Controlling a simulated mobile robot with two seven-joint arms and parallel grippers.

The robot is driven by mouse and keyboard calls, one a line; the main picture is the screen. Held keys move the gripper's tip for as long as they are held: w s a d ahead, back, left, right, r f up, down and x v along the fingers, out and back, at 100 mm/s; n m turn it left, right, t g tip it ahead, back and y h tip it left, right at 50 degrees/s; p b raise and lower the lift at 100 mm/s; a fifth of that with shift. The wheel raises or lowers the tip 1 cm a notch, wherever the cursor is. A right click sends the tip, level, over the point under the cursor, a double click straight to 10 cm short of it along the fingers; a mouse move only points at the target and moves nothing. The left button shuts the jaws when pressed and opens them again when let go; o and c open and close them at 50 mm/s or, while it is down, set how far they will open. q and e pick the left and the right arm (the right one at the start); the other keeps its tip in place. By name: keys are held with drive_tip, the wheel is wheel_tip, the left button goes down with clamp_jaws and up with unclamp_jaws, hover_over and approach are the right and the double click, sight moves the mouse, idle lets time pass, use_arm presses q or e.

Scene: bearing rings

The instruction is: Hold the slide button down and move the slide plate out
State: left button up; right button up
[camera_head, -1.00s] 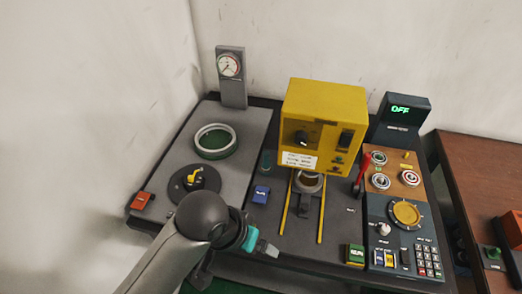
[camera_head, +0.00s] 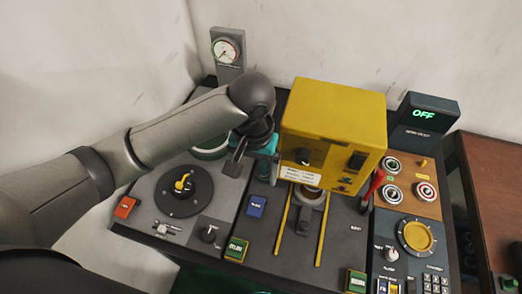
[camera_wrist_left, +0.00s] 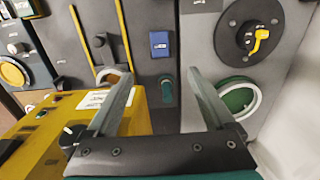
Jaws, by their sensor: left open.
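The slide plate (camera_head: 305,212) is a dark piece with a ring between two yellow rails. It sits at the foot of the yellow machine (camera_head: 335,115); the machine partly hides it. I cannot read which one is the slide button. My right gripper is not in view.
A yellow-handled dial (camera_head: 183,187) and a green-centred ring (camera_head: 212,149) lie left of my gripper; my arm partly hides the ring. A red lever (camera_head: 374,184) stands right of the rails.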

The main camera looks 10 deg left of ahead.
sight(256, 205)
use_arm(q)
wheel_tip(256, 205, down, 15)
drive_tip(key=b, duration=0.3)
drive_tip(key=shift+f+b, duration=0.1)
drive_tip(key=shift+b, duration=0.2)
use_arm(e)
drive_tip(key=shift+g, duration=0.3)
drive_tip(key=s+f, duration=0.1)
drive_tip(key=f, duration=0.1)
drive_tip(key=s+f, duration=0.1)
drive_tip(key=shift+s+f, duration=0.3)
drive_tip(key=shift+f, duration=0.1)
use_arm(q)
clamp_jaws()
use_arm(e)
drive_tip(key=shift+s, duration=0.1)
